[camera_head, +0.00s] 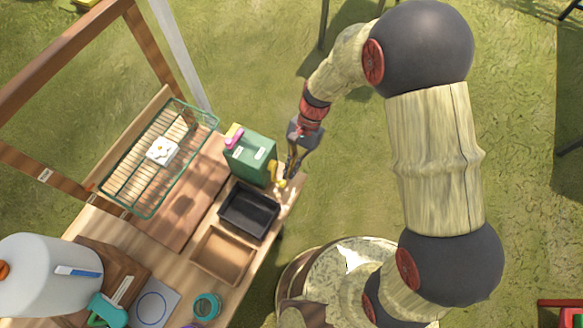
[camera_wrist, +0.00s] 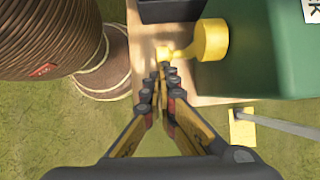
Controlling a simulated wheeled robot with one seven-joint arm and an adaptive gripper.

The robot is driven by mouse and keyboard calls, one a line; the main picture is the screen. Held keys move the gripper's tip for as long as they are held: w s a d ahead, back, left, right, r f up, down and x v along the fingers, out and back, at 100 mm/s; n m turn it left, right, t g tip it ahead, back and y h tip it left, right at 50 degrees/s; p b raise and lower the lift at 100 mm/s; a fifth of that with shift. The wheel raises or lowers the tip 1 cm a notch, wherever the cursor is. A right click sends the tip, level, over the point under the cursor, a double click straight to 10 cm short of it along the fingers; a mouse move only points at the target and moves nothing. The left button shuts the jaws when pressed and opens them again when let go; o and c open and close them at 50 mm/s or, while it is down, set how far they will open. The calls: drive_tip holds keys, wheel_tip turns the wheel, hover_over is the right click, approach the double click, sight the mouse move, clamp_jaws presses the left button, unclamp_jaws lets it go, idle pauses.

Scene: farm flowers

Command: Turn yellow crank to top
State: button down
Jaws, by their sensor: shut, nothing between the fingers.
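The yellow crank (camera_head: 275,174) sticks out of the lower right side of a green box (camera_head: 249,157) on the wooden bench. In the wrist view the crank (camera_wrist: 210,40) has a round hub against the green box (camera_wrist: 265,45). A thin arm runs from the hub to a small yellow knob (camera_wrist: 163,52). My gripper (camera_head: 289,177) is beside the crank at the bench's edge. In the wrist view my gripper (camera_wrist: 161,72) is shut and empty, its fingertips just below the knob. Whether they touch it I cannot tell.
A black tray (camera_head: 249,210) and a brown tray (camera_head: 223,256) stand on the bench near the box. A green wire rack (camera_head: 160,157) lies farther left. A ribbed brown round thing (camera_wrist: 60,35) is left of my gripper in the wrist view. Grass lies beyond the bench.

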drive_tip(key=shift+s+a+f+g+y+p, duration=0.2)
drive_tip(key=shift+s+g+y+p, duration=0.3)
drive_tip(key=shift+g, duration=0.4)
